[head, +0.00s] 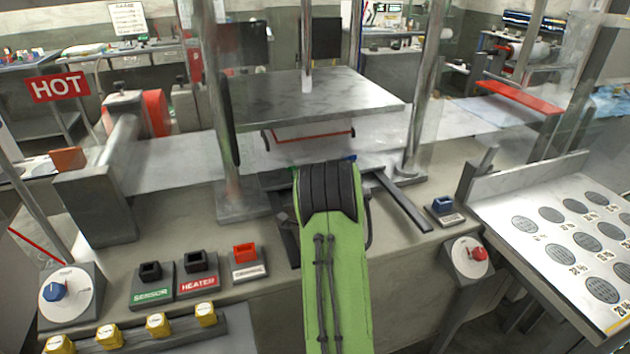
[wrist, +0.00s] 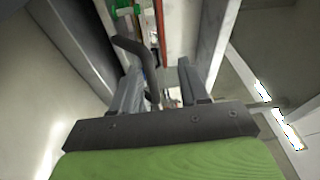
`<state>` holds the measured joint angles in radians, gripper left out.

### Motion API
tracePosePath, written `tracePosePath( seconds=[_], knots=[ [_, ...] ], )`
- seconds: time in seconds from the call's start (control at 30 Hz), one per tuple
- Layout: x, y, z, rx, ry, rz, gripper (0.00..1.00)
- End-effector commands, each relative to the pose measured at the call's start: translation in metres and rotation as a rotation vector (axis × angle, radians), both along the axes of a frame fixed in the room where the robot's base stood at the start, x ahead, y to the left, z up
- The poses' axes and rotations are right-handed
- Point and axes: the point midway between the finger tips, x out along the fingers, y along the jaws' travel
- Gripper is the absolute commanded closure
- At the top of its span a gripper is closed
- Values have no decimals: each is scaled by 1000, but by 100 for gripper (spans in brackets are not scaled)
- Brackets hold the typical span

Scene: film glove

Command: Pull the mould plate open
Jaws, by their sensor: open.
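A thick grey metal plate (head: 330,98) hangs level between the upright posts of the press. Under it a thin red-edged frame (head: 310,135) shows above the pale lower bed; I cannot tell which of these parts is the mould plate. My green arm reaches in from the front and hides my gripper in the head view. In the wrist view my gripper (wrist: 160,92) is open, with its two grey fingers apart. A dark curved bar, like a handle (wrist: 138,52), runs down between the fingers, nearer the left one. I cannot tell whether it touches.
Dark rails (head: 403,202) stick out front of the press on both sides of my arm. Black and red switches (head: 245,252) stand at front left. A blue switch (head: 443,206) and a sloped panel with dark discs (head: 555,250) are at right. Clear guards surround the press.

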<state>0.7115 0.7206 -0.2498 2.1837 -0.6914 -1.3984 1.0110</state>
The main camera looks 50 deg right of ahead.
Motion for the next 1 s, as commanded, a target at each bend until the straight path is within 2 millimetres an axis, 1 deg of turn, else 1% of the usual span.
tracePosePath(
  seconds=[0.03, 0.1, 0.2, 0.27, 0.4, 0.57, 0.7, 0.83, 1.0],
  knots=[
    [-17, -18, -20, 17, -55, -63, 56],
    [-33, -32, -28, 24, -119, -121, 56],
    [-40, -40, -29, 26, -154, -149, 56],
    [-38, -44, -25, 26, -156, -150, 56],
    [-26, -62, -17, 26, -157, -152, 56],
    [-11, -81, -12, 25, -156, -151, 56],
    [0, -92, -13, 23, -152, -145, 56],
    [3, -96, -13, 20, -150, -146, 56],
    [4, -96, -14, 21, -150, -146, 56]
  ],
)
